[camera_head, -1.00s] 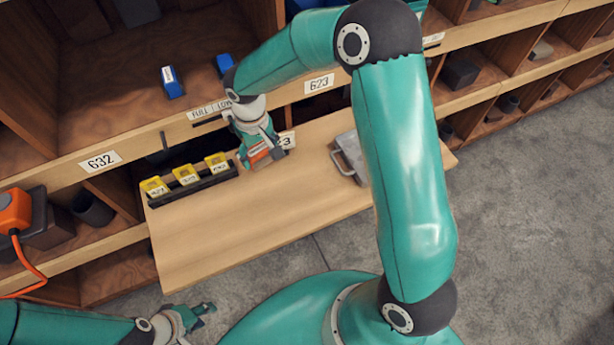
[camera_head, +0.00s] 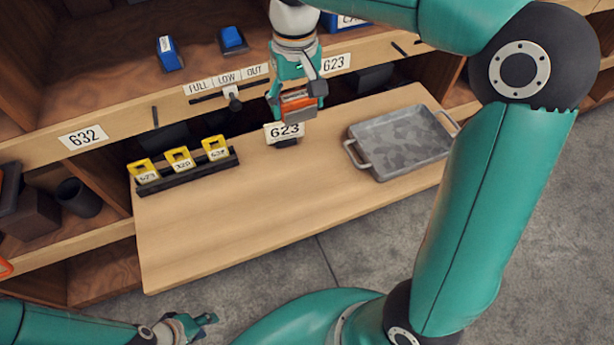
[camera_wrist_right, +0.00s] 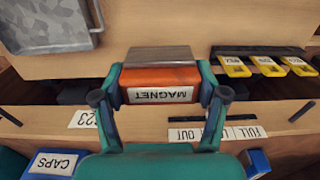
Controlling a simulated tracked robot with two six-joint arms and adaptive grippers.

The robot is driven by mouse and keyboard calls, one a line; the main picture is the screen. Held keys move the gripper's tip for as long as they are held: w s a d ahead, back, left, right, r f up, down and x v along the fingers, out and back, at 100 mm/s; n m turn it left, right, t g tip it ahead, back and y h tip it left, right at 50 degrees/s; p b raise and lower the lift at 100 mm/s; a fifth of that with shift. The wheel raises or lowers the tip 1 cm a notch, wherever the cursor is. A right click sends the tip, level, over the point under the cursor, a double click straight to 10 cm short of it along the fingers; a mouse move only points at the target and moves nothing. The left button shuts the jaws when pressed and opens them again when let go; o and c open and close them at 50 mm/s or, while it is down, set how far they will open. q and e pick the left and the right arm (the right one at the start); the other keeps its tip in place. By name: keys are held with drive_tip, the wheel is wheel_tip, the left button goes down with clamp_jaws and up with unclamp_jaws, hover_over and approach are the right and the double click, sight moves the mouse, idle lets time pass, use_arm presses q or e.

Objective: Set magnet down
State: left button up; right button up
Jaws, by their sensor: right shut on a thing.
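The magnet is an orange block with a grey metal plate, shown in the head view (camera_head: 298,106). In the right wrist view the magnet (camera_wrist_right: 160,78) shows its MAGNET label upside down. My right gripper (camera_head: 298,94) is shut on it, with a finger on each side in the right wrist view (camera_wrist_right: 160,90). Any contact below the magnet is unclear. My left gripper (camera_head: 200,325) is low at the bottom left, empty, its fingers apart.
A wooden board (camera_head: 235,225) juts out from the shelf, its front and middle clear. A grey metal tray (camera_head: 400,140) lies on its right. A black rack (camera_head: 190,174) with yellow tags stands at its left. A FULL/LOW/OUT slider (camera_head: 233,97) is left of the magnet.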

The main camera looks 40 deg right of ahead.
sight(301, 172)
drive_tip(key=shift+s+f, duration=0.25)
drive_tip(key=shift+f, duration=0.1)
wheel_tip(301, 172, down, 19)
drive_tip(key=shift+r, duration=0.2)
drive_tip(key=shift+f, duration=0.2)
drive_tip(key=o, duration=1.5)
drive_tip(key=shift+r, duration=0.1)
